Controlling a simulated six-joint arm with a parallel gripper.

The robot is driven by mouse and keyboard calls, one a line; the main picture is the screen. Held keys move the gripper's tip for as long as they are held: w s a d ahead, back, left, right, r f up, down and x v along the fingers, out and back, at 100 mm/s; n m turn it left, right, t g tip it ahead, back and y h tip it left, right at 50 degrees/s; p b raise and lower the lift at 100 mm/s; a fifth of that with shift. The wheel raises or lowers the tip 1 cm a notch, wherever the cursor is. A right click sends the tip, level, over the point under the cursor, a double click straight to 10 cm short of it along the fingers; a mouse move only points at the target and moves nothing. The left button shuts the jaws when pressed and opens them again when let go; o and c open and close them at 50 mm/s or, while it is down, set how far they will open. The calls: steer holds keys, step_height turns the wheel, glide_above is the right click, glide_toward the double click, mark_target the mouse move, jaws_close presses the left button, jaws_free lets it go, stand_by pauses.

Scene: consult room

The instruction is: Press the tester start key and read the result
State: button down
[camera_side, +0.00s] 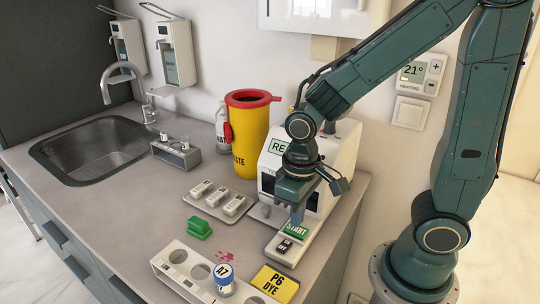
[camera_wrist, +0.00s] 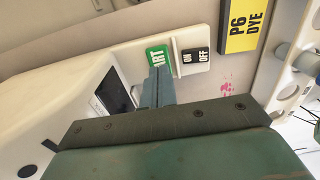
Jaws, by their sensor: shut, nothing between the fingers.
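The white tester (camera_side: 343,165) stands against the wall, its green screen (camera_side: 278,147) showing the letters "RE", the rest hidden behind my arm. Its base carries a green START key (camera_side: 297,230) and a black ON/OFF switch (camera_side: 284,246). In the wrist view the green key (camera_wrist: 157,55) is partly covered, with "RT" showing, beside the switch (camera_wrist: 195,56). My gripper (camera_side: 297,220) is shut and empty, pointing down with its tips at the key's edge. In the wrist view the gripper (camera_wrist: 159,70) overlaps the key. I cannot tell whether it touches.
A yellow P6 DYE box (camera_side: 274,284) and a white rack (camera_side: 198,270) with a blue-labelled A7 vial (camera_side: 224,277) lie in front. A green block (camera_side: 199,228), a tray of white pieces (camera_side: 205,209) and a yellow waste bin (camera_side: 247,135) stand left. Pink stains mark the counter.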

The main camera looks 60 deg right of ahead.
steer(key=shift+f, duration=0.95)
stand_by(0.6)
steer(key=shift+r, duration=3.5)
steer(key=s+d+r+t, duration=0.5)
steer(key=s+r, duration=0.1)
steer(key=r, duration=0.3)
steer(key=shift+s+r+t, duration=0.25)
steer(key=shift+s+t, duration=0.05)
